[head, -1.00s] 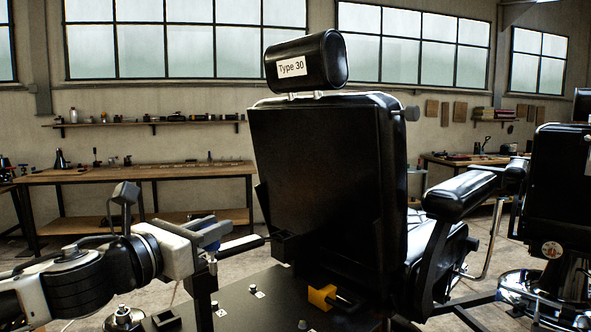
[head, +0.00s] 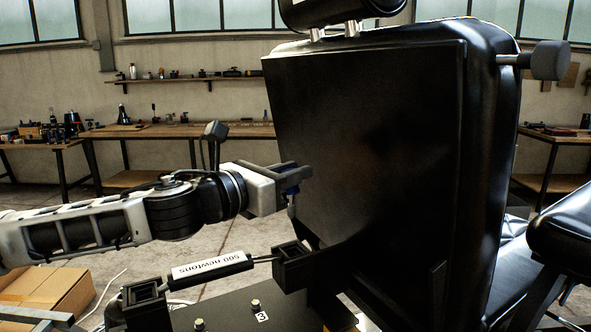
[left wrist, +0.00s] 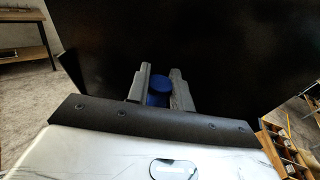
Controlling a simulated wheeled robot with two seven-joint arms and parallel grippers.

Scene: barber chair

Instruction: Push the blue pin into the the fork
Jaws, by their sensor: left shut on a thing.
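The blue pin (left wrist: 160,88) is between the two grey fingers of my left gripper (left wrist: 160,90) in the left wrist view. In the head view only a little of the blue pin (head: 291,189) shows below the fingers. My left gripper (head: 296,176) is shut on it, in front of the dark chair back and above the bracket. The black fork-like bracket (head: 297,270) is low by the chair back, at the right end of a gas strut (head: 212,265) labelled "500 newtons". The pin is apart from this bracket. My right gripper is out of view.
Another black bracket (head: 146,308) holds the strut's left end above the black base plate (head: 235,309). The large chair back (head: 375,150) blocks the space to the right. A cardboard box (head: 48,290) is at lower left. Workbenches stand far behind.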

